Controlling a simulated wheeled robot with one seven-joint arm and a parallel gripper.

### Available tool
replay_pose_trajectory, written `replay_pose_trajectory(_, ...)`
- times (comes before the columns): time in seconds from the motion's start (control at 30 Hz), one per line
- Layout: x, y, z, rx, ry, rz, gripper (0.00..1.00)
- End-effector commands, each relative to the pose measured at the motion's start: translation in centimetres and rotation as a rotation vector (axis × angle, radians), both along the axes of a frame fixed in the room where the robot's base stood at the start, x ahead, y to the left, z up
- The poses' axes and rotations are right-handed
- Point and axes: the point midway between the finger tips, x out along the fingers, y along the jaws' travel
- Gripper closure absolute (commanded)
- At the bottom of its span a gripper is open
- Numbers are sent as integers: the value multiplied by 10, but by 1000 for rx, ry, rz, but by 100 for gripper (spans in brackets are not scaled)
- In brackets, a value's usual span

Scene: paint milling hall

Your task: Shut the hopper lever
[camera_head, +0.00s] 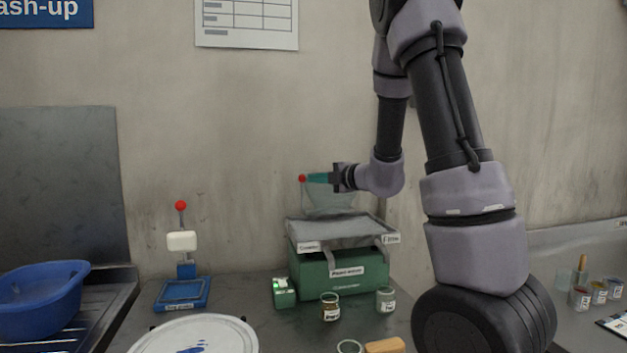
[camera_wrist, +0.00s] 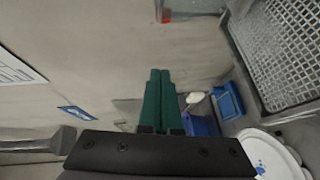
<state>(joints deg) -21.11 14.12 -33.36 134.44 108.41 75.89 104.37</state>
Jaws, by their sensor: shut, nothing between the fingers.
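The hopper lever (camera_head: 302,192) is a thin upright rod with a red ball knob, at the left side of the clear hopper (camera_head: 331,200) above the green machine. My gripper (camera_head: 308,178) reaches in from the right with its teal fingers pointing left, its tips close to the red knob in the picture. I cannot tell whether they touch. In the wrist view the green fingers (camera_wrist: 159,72) are pressed together and empty. A red piece (camera_wrist: 165,17), probably the knob, shows beyond the tips at the top, apart from them. The lever's lower end is hard to make out.
The green machine (camera_head: 340,279) has a mesh tray (camera_head: 335,230) on top. A blue stand (camera_head: 183,294) with another red ball is left of it. Small jars (camera_head: 330,306) stand in front. A white round lid (camera_head: 200,335) and blue basin (camera_head: 40,298) are at left.

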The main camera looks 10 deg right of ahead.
Motion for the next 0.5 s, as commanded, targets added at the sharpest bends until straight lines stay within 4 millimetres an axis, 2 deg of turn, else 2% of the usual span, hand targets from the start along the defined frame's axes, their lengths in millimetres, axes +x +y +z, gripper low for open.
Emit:
replay_pose_trajectory(0.4,73,47,-13,-4,1,4,100)
replay_pose_trajectory(0.5,85,32,-14,-3,0,-2,100)
